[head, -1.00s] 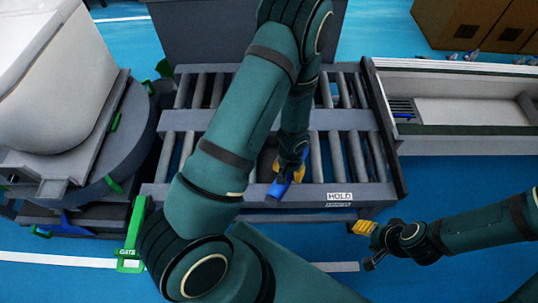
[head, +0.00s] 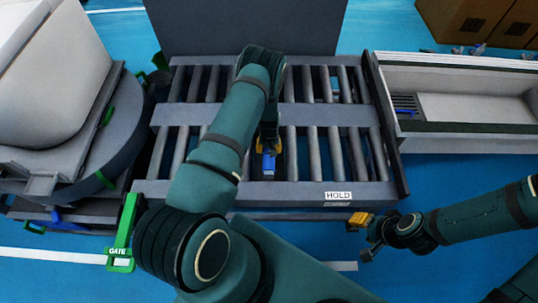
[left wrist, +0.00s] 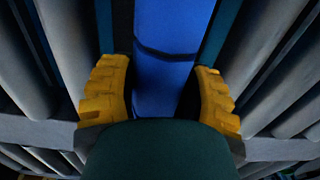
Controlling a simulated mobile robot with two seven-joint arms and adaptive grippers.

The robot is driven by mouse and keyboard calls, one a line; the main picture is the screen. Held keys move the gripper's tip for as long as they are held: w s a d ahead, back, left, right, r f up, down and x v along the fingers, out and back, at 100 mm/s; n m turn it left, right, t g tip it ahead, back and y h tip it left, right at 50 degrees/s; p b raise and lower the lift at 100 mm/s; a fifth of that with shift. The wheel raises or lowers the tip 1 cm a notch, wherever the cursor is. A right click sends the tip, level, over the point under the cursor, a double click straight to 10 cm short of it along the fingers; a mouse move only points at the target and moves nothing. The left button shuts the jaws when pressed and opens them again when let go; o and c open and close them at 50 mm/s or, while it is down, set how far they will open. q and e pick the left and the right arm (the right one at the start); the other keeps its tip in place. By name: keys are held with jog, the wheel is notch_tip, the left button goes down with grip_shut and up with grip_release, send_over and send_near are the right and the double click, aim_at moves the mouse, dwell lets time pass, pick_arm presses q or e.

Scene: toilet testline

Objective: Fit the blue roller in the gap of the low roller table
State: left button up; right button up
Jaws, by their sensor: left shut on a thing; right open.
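The blue roller (head: 268,166) is held in my left gripper (head: 269,148) over the front row of the low roller table (head: 300,193). It lies roughly parallel to the grey rollers, its near end close to the front rail. In the left wrist view the blue roller (left wrist: 170,85) runs lengthwise between the yellow fingers, with dark strips of space on both sides and grey rollers beyond. My arm hides part of the front row. I cannot tell whether the roller touches the table. My right gripper (head: 362,238) is open and empty, in front of the table's right end.
A white toilet (head: 50,80) stands on a round turntable (head: 110,150) at left. A green gate lever (head: 120,240) is at the table's front left corner. A HOLD label (head: 338,195) marks the front rail. A pale trough (head: 465,105) adjoins at right.

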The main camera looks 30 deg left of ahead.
pick_arm(q)
jog(key=shift+w+f+b, duration=0.1)
jog(key=shift+f+b, duration=0.35)
jog(key=shift+f, duration=1.7)
jog(key=shift+f, duration=0.15)
jog(key=o, duration=1.3)
jog(key=shift+c, duration=0.2)
